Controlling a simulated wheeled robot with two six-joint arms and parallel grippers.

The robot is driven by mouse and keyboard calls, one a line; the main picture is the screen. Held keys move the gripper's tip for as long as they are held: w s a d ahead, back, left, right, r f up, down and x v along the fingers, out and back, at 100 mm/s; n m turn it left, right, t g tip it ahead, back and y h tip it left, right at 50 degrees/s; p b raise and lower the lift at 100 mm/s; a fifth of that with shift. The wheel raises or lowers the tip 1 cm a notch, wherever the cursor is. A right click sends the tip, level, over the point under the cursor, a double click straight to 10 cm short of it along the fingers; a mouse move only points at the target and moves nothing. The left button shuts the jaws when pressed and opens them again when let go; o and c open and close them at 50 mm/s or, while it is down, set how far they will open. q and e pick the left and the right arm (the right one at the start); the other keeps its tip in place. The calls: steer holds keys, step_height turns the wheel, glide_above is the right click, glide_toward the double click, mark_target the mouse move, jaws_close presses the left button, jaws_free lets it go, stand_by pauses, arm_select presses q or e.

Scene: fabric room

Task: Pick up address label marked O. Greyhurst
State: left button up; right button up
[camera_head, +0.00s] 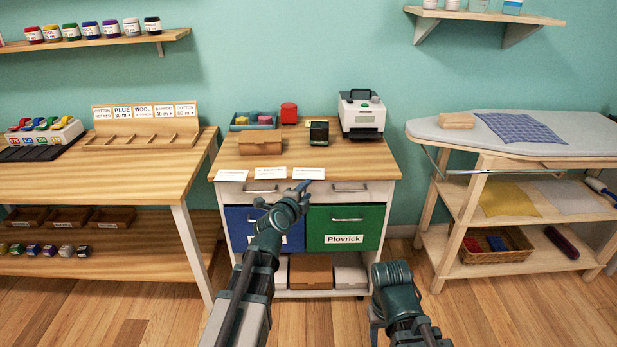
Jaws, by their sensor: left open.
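Three white labels lie in a row along the front edge of the wooden worktop: a left one (232,175), a middle one (270,174) and a right one (309,173). Their print is too small to read, so I cannot tell which is marked O. Greyhurst. My left gripper (299,187) is open at the worktop's front edge, just in front of the right label and close to it. I cannot tell whether it touches the label. My right arm (394,290) is low in front of the cabinet; its fingers cannot be made out.
On the worktop (350,155) stand a brown box (260,143), a blue tray (240,124), a red container (288,113), a small dark device (319,133) and a white printer (362,115). Below are a blue drawer (238,222) and a green Plovrick drawer (345,218).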

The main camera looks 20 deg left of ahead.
mark_target(318, 179)
arm_select(q)
steer(key=x, duration=0.3)
steer(key=shift+w, duration=0.15)
steer(key=shift+w, duration=0.15)
steer(key=b+x, duration=0.1)
steer(key=x, duration=0.4)
steer(key=shift+d+r, duration=0.1)
steer(key=shift+d, duration=0.1)
jaws_close()
stand_by(1.0)
